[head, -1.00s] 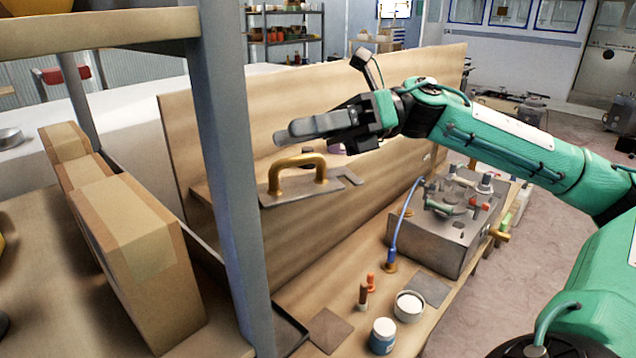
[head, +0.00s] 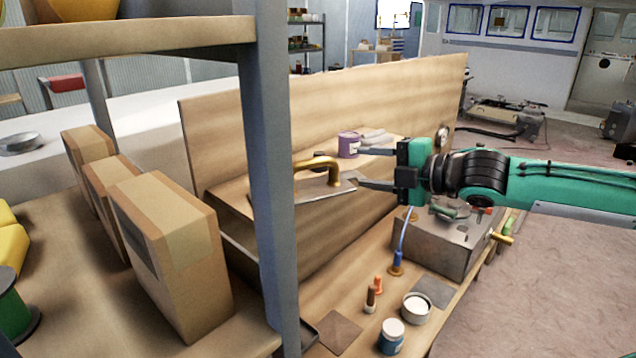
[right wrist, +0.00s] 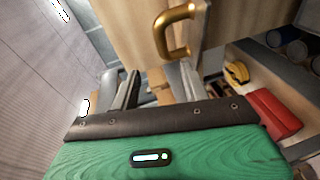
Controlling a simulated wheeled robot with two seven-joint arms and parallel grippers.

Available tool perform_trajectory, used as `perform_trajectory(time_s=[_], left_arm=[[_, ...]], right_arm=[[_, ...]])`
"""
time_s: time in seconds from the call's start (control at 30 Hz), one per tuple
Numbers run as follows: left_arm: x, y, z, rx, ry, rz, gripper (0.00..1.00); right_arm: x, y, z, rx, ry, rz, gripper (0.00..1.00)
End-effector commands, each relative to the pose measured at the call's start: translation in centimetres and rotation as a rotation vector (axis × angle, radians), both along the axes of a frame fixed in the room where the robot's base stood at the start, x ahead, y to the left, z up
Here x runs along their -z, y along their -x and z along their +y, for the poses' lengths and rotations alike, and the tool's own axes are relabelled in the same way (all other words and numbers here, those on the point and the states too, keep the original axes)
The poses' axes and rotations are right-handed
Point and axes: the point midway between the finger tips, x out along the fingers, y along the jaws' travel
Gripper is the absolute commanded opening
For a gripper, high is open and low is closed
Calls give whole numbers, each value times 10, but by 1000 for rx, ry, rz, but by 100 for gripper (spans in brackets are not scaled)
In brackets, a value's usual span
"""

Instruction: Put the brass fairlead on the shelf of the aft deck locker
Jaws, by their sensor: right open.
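The fingers also show in the right wrist view (right wrist: 157,84). I cannot tell which shelf belongs to the aft deck locker. My left gripper is out of view.
A grey rack post (head: 272,180) stands close left of the arch. A purple can (head: 348,145) stands behind the arch. A grey box (head: 440,245), a blue jar (head: 391,336) and a white tub (head: 416,307) are on the bench below.

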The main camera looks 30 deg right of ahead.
Motion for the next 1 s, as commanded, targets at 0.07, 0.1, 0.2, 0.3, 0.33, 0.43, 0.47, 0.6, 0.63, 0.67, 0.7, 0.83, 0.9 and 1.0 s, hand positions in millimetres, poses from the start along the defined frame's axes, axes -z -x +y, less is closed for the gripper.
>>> perform_trajectory(time_s=[0.07,0.1,0.2,0.3,0.33,0.43,0.47,0.6,0.63,0.67,0.7,0.83,0.9,1.0], left_arm=[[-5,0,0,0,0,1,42],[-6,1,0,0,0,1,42],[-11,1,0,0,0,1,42],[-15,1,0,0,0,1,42],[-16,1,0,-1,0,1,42],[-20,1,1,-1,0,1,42],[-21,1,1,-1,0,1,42],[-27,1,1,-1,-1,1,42],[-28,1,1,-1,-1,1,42],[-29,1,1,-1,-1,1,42],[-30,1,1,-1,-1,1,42],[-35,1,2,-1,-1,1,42],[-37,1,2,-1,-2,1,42],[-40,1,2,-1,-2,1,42]], right_arm=[[-1,-4,2,-1,-3,-2,46],[-2,-6,3,-2,-5,-3,46],[-1,-12,6,-2,-5,-4,46],[0,-18,10,-3,-6,-5,46],[0,-20,11,-3,-5,-4,46],[1,-25,14,-3,-5,-4,46],[2,-28,15,-3,-6,-4,46],[4,-37,19,-2,-7,-6,46],[4,-39,20,-1,-7,-6,46],[5,-41,21,-2,-5,-5,46],[5,-44,23,-2,-4,-5,46],[7,-54,29,-3,-5,-6,46],[8,-60,31,-2,-6,-4,46],[10,-67,35,-2,-3,-5,46]])
